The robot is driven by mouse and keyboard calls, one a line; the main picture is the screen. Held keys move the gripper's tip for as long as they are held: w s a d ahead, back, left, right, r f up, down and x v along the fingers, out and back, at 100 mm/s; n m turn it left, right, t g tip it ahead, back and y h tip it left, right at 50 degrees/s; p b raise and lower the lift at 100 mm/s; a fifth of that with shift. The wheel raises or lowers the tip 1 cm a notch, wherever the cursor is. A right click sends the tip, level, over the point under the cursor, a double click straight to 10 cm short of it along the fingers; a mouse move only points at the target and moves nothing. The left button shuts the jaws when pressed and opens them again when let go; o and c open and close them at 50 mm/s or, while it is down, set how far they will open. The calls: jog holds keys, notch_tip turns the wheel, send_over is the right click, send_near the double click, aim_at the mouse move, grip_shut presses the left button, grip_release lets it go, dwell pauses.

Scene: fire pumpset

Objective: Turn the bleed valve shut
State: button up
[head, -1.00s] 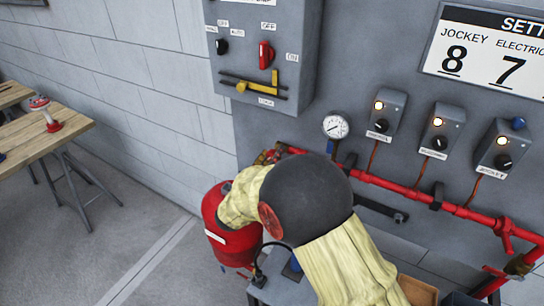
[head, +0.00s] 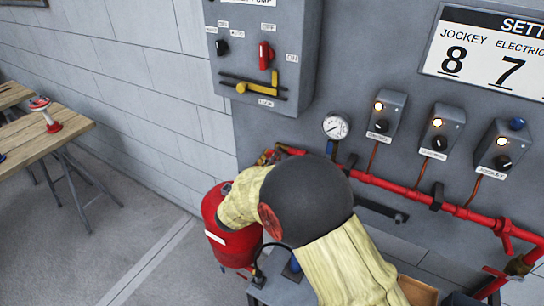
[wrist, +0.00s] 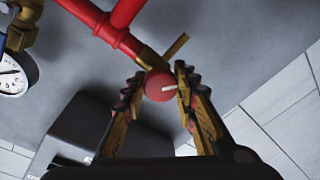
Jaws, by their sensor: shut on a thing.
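The bleed valve (wrist: 160,84) shows in the wrist view as a round red knob with a white mark, at the end of a red pipe with brass fittings. My gripper (wrist: 160,82) has one finger on each side of the knob and is shut on it. A thin brass piece sticks up beside the right fingertip. In the head view, brass fittings (head: 265,157) show at the left end of the red pipe, just past my arm. My arm hides the gripper and the knob there.
A pressure gauge (head: 336,126) is on the wall, right of the brass fittings. The red pipe (head: 400,190) runs right below three lit switch boxes. A red cylinder (head: 232,240) stands below my arm. A wooden table (head: 45,140) is far left; open floor lies between.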

jog(key=shift+m, duration=0.3)
jog(key=m+b, duration=0.3)
jog(key=m, duration=0.3)
jog(key=shift+f+h+b, duration=0.2)
jog(key=shift+h+b, duration=0.1)
jog(key=shift+b, duration=0.1)
jog(key=m+b, duration=0.3)
jog(key=m, duration=0.2)
jog(key=shift+t, duration=0.3)
jog(key=m+h+b, duration=0.1)
jog(key=m+b, duration=0.2)
jog(key=m, duration=0.1)
jog(key=shift+f, duration=0.1)
jog(key=m+b, duration=0.3)
jog(key=m, duration=0.1)
jog(key=shift+h, duration=0.4)
jog(key=m+b, duration=0.2)
jog(key=m, duration=0.1)
jog(key=shift+g, duration=0.4)
jog(key=m, duration=0.4)
jog(key=shift+h+b, duration=0.3)
jog(key=shift+b, duration=0.05)
jog(key=shift+m+g, duration=0.5)
jog(key=shift+m, duration=1.5)
